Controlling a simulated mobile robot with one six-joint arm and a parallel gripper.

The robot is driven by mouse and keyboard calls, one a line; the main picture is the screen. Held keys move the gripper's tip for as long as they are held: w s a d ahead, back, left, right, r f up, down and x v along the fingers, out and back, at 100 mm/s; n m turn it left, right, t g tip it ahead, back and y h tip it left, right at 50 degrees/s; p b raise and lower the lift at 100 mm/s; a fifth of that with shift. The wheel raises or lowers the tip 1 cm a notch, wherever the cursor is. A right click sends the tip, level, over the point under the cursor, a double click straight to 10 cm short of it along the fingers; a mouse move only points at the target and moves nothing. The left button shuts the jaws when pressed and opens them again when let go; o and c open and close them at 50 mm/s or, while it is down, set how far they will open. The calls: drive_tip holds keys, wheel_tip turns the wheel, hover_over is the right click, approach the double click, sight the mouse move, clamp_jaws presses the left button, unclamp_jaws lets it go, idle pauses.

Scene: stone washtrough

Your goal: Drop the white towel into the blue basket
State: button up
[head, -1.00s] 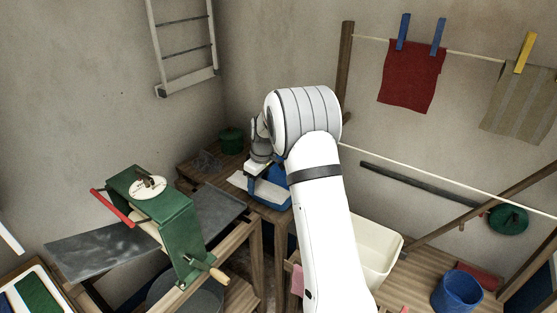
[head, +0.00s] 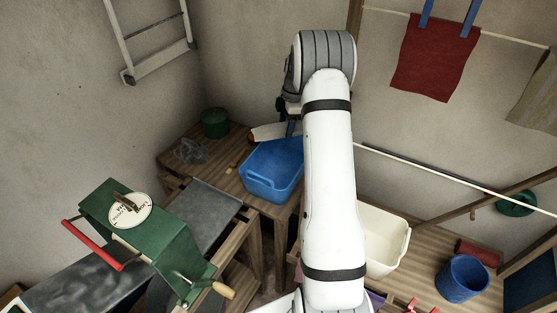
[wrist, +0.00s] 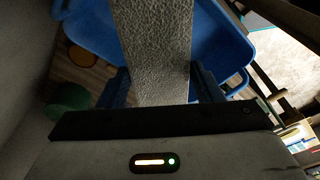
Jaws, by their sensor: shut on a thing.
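The blue basket (head: 273,184) stands on a wooden table in the corner and looks empty where I can see in. My gripper (wrist: 160,90) is shut on the white towel (wrist: 152,45), which runs out from between the fingers as a pale textured strip. In the wrist view the blue basket (wrist: 222,40) lies behind the towel, on both sides of it. In the head view the white towel (head: 268,132) shows at the basket's back edge, left of my gripper (head: 288,128). My arm hides part of the gripper and the basket's right side.
A green pot (head: 215,122) and a grey crumpled thing (head: 190,152) are on the table left of the basket. A green mangle (head: 150,235) stands front left. A cream tub (head: 385,240) and a blue bucket (head: 462,278) are at right. A red cloth (head: 433,58) hangs above.

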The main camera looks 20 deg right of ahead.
drive_tip(key=f, duration=0.1)
drive_tip(key=f+b, duration=0.1)
drive_tip(key=f, duration=0.2)
drive_tip(key=shift+w+a+f+b, duration=0.15)
drive_tip(key=shift+a+f+b, duration=0.15)
drive_tip(key=shift+f, duration=0.05)
drive_tip(key=o, duration=1.3)
drive_tip(key=r, duration=0.2)
drive_tip(key=r+b, duration=0.1)
drive_tip(key=r, duration=0.2)
drive_tip(key=d+r+b, duration=0.1)
drive_tip(key=r, duration=0.1)
drive_tip(key=shift+d+r, duration=0.1)
drive_tip(key=shift+r, duration=0.25)
